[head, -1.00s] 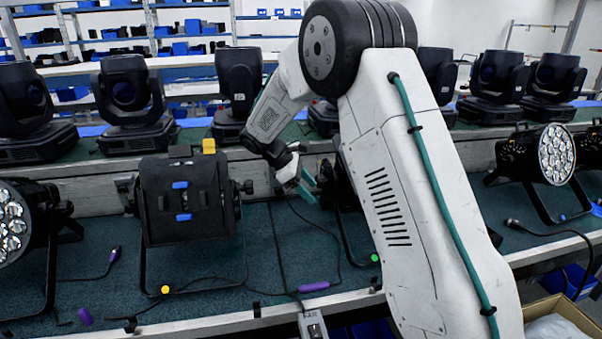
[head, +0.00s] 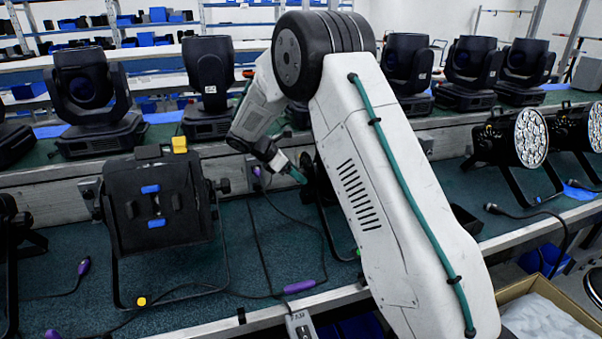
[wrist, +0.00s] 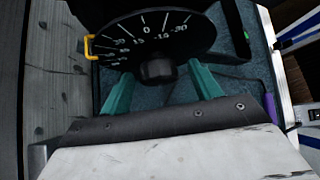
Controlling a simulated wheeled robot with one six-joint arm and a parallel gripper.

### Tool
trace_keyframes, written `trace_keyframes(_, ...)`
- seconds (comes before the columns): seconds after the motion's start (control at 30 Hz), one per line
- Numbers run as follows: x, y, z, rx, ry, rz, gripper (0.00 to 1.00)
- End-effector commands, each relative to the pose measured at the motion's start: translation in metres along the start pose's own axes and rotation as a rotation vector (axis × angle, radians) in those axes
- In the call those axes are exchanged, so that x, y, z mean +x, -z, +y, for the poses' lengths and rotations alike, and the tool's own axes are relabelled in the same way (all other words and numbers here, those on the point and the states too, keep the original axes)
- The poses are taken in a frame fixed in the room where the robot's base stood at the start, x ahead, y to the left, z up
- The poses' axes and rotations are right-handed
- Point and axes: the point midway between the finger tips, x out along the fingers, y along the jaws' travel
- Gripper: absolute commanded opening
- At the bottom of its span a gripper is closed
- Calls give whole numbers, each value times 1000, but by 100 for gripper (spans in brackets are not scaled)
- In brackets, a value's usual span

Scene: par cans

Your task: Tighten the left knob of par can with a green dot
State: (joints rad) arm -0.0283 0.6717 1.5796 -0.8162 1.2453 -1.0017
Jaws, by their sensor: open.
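The par can (head: 328,222) with the green dot is mostly hidden behind my arm in the head view; part of its black bracket shows. In the wrist view its round black plate (wrist: 150,36) with a white angle scale fills the top. Its black knob (wrist: 157,70) sits at the plate's lower middle. A small green mark (wrist: 246,35) shows on the bracket. My gripper (head: 297,174) is at the left side of this par can. In the wrist view my gripper (wrist: 161,80) is open, with teal fingers on either side of the knob; contact cannot be told.
Another par can (head: 160,205) with a yellow dot (head: 141,301) stands to the left. More par cans (head: 512,140) stand at right. Black moving-head lights (head: 92,100) line the shelf behind. A cable with a purple connector (head: 299,286) lies on the teal bench top.

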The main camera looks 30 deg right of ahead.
Motion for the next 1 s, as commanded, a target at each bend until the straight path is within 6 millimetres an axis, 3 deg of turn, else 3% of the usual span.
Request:
trace_keyframes(0.37,9,-1,0,2,2,1,60)
trace_keyframes(0.5,9,-1,-1,2,3,1,21)
trace_keyframes(0.53,9,-1,-1,2,3,1,18)
trace_keyframes(0.6,9,-1,-1,2,4,1,18)
trace_keyframes(0.63,20,-12,1,4,6,1,18)
trace_keyframes(1.0,6,1,-2,57,-58,1,18)
